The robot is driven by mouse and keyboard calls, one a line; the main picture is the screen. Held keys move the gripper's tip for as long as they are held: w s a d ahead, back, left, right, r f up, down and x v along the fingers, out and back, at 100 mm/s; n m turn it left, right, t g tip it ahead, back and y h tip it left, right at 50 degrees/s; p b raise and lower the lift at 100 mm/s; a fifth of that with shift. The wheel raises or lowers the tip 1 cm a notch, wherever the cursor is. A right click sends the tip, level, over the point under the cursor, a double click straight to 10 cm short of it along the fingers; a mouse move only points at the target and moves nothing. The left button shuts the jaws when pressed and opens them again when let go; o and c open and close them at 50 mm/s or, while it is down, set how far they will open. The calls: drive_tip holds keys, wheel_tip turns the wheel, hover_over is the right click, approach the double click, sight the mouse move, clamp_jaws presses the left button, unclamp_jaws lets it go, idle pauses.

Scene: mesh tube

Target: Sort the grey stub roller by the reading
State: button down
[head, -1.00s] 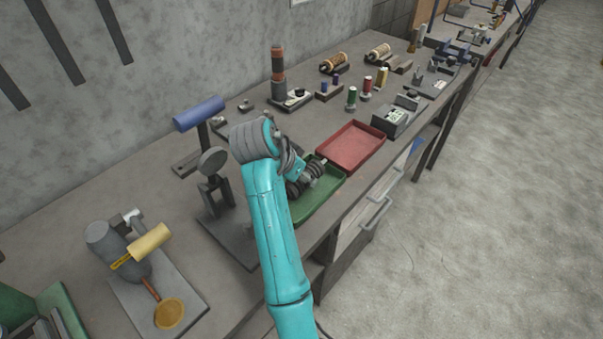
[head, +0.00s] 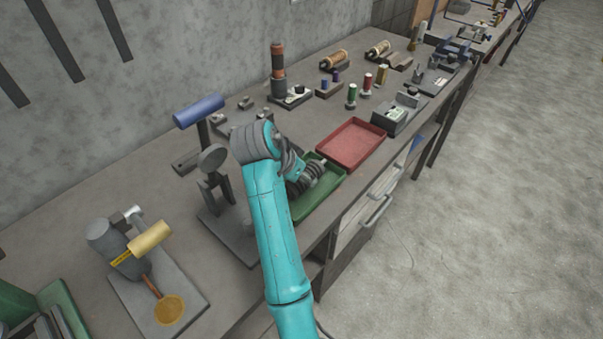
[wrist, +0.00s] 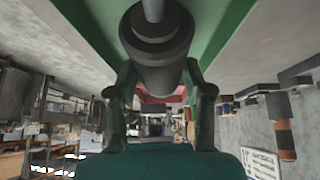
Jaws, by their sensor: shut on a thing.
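The grey stub roller (wrist: 155,45) shows in the wrist view as a stepped grey cylinder with a thinner pale end. My gripper (wrist: 158,78) is shut on it, with one dark finger on each side. The green tray (wrist: 90,25) lies close behind the roller in the wrist view. In the head view, my gripper (head: 312,177) is low over the green tray (head: 329,192). The roller cannot be told clearly from the gripper there, and I cannot tell whether it touches the tray floor. The red tray (head: 352,144) beside the green one looks empty.
A grey device with a pale face (head: 398,116) stands beyond the red tray. A stand with a blue roller (head: 199,112) and a round grey disc (head: 212,158) are left of my arm. Several small spools stand farther back. The bench's front edge runs along the trays.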

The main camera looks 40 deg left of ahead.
drive_tip(key=shift+f, duration=0.45)
idle(0.5)
drive_tip(key=shift+c, duration=1.9)
unclamp_jaws()
drive_tip(key=v, duration=0.7)
drive_tip(key=shift+r, duration=0.1)
drive_tip(key=shift+s, duration=0.1)
